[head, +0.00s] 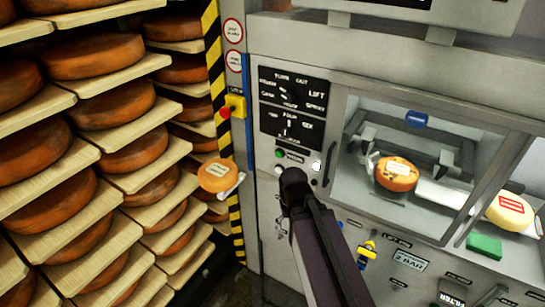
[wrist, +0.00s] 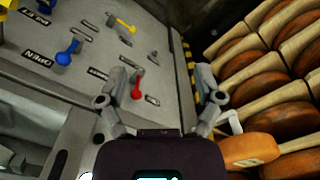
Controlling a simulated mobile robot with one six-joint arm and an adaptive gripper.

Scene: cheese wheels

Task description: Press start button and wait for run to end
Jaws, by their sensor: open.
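The machine's control panel (head: 292,108) has dark dial plates, and below them a small green button (head: 279,153) above a small label. A round white button (head: 316,166) sits to its right. The labels are too blurred to tell which is the start button. My gripper (wrist: 160,95) is open and empty in the wrist view, its two grey fingers spread apart before the machine's lower front. A red lever (wrist: 137,88) shows between them, near the left finger. In the head view my dark arm end is just below the buttons, and the fingers cannot be made out.
A cheese wheel (head: 397,175) sits behind the machine's window. A red knob on a yellow box (head: 236,106) is left of the panel. An orange cheese (head: 218,176) is on a pale holder near the shelves (head: 110,160). A green block (head: 485,245) lies at right.

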